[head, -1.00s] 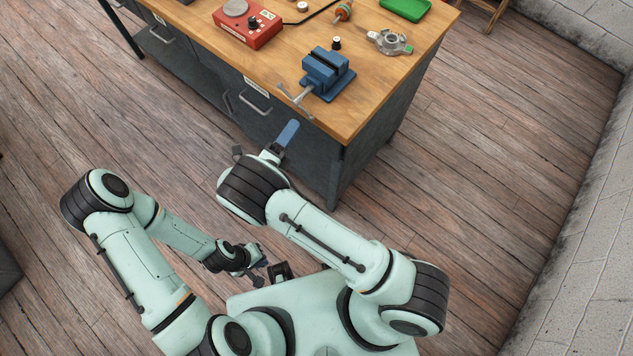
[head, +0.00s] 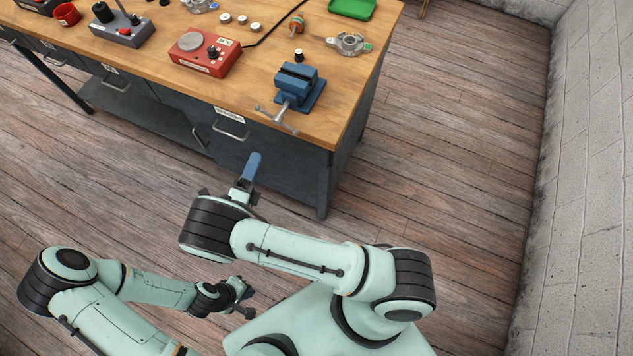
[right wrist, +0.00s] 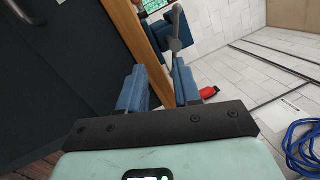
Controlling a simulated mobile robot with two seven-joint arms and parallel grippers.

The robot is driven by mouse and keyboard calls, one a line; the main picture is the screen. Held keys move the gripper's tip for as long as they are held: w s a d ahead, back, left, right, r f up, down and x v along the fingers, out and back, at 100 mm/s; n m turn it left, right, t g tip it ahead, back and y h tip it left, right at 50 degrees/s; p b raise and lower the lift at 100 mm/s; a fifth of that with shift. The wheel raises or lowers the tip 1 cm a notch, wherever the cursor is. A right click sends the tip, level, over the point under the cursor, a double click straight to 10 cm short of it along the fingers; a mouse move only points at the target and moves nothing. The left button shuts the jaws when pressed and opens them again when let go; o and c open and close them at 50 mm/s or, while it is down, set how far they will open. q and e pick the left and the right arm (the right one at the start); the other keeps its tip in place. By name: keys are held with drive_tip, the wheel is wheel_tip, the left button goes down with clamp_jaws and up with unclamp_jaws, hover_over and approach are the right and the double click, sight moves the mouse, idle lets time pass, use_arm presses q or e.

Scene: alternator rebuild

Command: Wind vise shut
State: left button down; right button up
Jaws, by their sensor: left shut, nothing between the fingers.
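The blue vise (head: 298,86) stands at the right front corner of the wooden bench. Its grey screw and cross handle (head: 276,117) stick out over the front edge, and a gap shows between its jaws. My right gripper (head: 252,166) is in front of the bench, apart from the handle. In the right wrist view its two blue fingers (right wrist: 160,88) are spread with nothing between them. The vise (right wrist: 166,33) and its handle (right wrist: 175,46) show beyond the fingertips. My left gripper (head: 244,292) is shut and empty, low near my base, far from the vise.
On the bench (head: 150,52) are a red device (head: 205,54), a metal housing (head: 348,43), a green tray (head: 352,8) and small parts. The floor right of the bench is clear up to the wall. A blue coiled cable (right wrist: 303,147) shows in the right wrist view.

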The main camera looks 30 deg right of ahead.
drive_tip(key=s+d+f+m+g+y, duration=0.2)
drive_tip(key=s+d+f+m+g, duration=0.4)
drive_tip(key=s+d+f+g, duration=0.5)
use_arm(q)
drive_tip(key=shift+s+a+f+b, duration=0.2)
drive_tip(key=shift+s+f+b, duration=0.35)
drive_tip(key=shift+s+f, duration=0.2)
use_arm(e)
drive_tip(key=s+f+m+g+y, duration=0.3)
drive_tip(key=s+f+m+g, duration=0.2)
drive_tip(key=s+f, duration=0.3)
drive_tip(key=shift+s+f+m+y, duration=0.2)
drive_tip(key=shift+s+m+y, duration=0.2)
drive_tip(key=shift+m, duration=0.5)
use_arm(q)
drive_tip(key=shift+f, duration=0.1)
use_arm(e)
drive_tip(key=shift+o, duration=0.2)
